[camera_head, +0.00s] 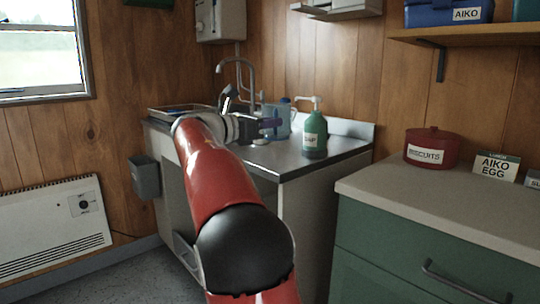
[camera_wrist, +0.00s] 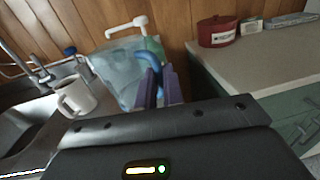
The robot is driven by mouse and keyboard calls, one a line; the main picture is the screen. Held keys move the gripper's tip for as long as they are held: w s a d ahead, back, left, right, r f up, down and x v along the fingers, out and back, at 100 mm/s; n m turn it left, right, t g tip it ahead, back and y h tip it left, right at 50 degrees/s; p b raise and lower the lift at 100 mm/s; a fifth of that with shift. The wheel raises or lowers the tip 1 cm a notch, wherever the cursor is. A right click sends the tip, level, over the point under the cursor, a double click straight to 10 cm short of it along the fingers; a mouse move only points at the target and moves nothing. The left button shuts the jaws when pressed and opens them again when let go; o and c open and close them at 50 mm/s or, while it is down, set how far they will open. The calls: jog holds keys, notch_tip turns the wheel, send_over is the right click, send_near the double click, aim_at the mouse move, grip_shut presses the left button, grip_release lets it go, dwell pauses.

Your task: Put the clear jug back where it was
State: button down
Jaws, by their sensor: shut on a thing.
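The clear jug (camera_wrist: 122,66), see-through and bluish with a blue handle, stands in front of my fingers in the wrist view. In the head view my gripper (camera_head: 270,124) is small and partly hidden by my arm. I cannot tell whether the jug's base touches the steel top.
A green soap bottle (camera_head: 314,134) with a white pump stands close right of the jug. A white mug (camera_wrist: 75,97) stands left of it, near the tap (camera_head: 238,70) and sink. A red biscuit tin (camera_head: 431,148) sits on the green cabinet's worktop (camera_head: 400,188), whose front is clear.

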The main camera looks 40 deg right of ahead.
jog(key=shift+f+b, duration=0.55)
jog(key=shift+f, duration=2.65)
jog(key=shift+f, duration=0.1)
jog(key=c, duration=1.5)
grip_release()
jog(key=a, duration=1.2)
jog(key=shift+w, duration=0.25)
